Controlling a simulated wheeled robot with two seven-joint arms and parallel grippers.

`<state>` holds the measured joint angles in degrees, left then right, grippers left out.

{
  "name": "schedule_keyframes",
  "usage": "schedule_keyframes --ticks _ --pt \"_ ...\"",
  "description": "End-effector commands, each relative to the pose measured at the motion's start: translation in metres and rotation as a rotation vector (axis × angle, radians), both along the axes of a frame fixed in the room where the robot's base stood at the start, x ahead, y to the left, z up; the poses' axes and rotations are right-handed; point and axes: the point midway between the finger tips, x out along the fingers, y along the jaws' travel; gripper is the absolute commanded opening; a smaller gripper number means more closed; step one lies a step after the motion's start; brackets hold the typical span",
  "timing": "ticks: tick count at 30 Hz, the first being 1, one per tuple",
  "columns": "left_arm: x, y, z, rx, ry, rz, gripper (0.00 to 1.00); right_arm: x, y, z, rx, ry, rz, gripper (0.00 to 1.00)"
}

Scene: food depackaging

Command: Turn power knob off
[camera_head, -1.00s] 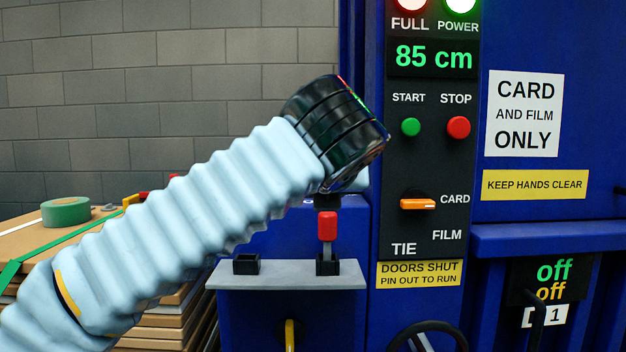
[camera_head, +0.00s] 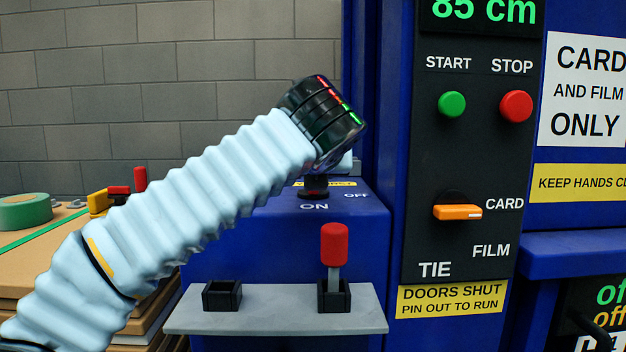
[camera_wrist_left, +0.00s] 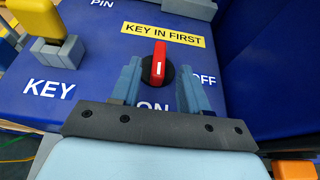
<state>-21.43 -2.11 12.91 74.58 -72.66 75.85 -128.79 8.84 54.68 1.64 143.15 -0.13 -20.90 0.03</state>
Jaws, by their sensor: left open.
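The power knob (camera_wrist_left: 158,66) has a red handle on a black base, on a blue box top. In the left wrist view its handle lies nearly upright in the picture, its white mark towards the ON label (camera_wrist_left: 152,106). The OFF label (camera_wrist_left: 203,79) is to the right. My left gripper (camera_wrist_left: 158,73) is open, one blue-grey finger on each side of the knob; I cannot tell whether they touch it. In the head view only the knob's black base (camera_head: 314,188) shows, under my dark wrist. My right gripper is not in view.
A yellow key (camera_wrist_left: 55,50) stands by the KEY label. A red-topped pin (camera_head: 334,245) stands in a holder on the grey shelf (camera_head: 275,300). The control panel with green START (camera_head: 452,104), red STOP (camera_head: 516,106) and orange selector (camera_head: 457,212) is to the right.

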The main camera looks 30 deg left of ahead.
Motion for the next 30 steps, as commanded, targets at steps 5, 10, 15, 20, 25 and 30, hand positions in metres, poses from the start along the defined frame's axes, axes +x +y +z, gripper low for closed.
schedule_keyframes --ticks 5,10,15,20,25,30 --pt "0.032 0.02 -0.017 0.001 0.003 0.002 0.45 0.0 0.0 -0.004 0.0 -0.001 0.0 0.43" --pt "0.053 0.032 -0.026 0.0 0.001 0.002 0.45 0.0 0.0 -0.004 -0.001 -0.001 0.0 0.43" --pt "0.061 0.037 -0.03 0.0 0.0 0.0 0.45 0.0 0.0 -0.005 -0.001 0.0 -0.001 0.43" --pt "0.061 0.038 -0.03 0.0 0.0 -0.001 0.45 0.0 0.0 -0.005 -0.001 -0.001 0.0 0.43" --pt "0.061 0.037 -0.03 0.0 0.0 -0.001 0.34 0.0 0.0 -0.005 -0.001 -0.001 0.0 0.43" --pt "0.061 0.037 -0.03 0.0 0.0 -0.001 0.08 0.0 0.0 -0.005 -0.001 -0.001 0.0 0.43"
